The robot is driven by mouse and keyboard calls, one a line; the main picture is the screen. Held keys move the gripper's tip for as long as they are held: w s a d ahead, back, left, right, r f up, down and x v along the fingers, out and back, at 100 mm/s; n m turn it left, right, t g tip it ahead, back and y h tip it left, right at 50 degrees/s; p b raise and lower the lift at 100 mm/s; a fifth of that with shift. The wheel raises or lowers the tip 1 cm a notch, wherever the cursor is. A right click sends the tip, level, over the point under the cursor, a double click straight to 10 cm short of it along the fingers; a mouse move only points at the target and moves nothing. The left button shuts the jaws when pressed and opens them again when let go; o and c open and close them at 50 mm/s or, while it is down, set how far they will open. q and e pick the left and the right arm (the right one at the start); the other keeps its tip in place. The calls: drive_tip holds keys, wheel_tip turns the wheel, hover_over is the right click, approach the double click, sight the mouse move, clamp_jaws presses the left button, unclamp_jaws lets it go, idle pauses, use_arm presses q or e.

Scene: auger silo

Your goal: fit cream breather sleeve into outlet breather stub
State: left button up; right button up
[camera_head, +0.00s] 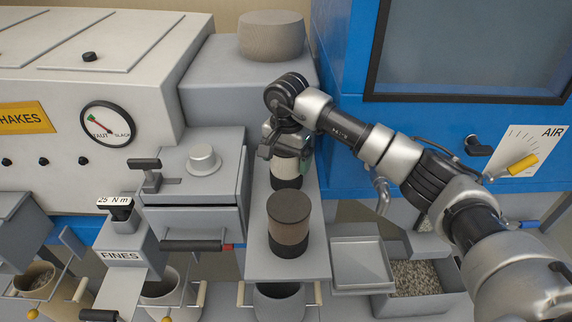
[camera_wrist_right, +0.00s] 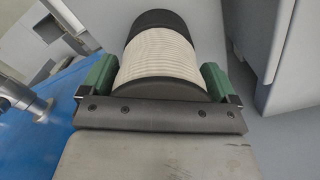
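The cream breather sleeve (camera_wrist_right: 160,55) is a ribbed cream cylinder with dark ends. It also shows in the head view (camera_head: 286,168), upright over the narrow grey shelf behind a brown cylinder. My right gripper (camera_head: 285,147) reaches down on it from above. In the right wrist view, the green finger pads (camera_wrist_right: 158,82) lie against both sides of the sleeve. A black section (camera_wrist_right: 158,22) is at its far end; I cannot tell whether it is part of the sleeve or the breather stub. Whether the sleeve touches the shelf is unclear. My left gripper is not in view.
The brown cylinder (camera_head: 289,225) with a dark lid and black base stands in front on the grey shelf (camera_head: 257,262). A grey cabinet (camera_head: 190,185) is left of the shelf, a blue panel (camera_head: 345,150) right. A grey tray (camera_head: 362,262) lies lower right.

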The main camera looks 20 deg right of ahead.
drive_tip(key=shift+s+f, duration=0.2)
drive_tip(key=shift+f, duration=0.3)
drive_tip(key=c, duration=0.5)
drive_tip(key=shift+w+r+p, duration=0.2)
drive_tip(key=shift+r+p, duration=0.25)
drive_tip(key=shift+r, duration=0.45)
drive_tip(key=shift+r+p, duration=1.1)
drive_tip(key=shift+r, duration=1.55)
drive_tip(key=shift+r, duration=0.1)
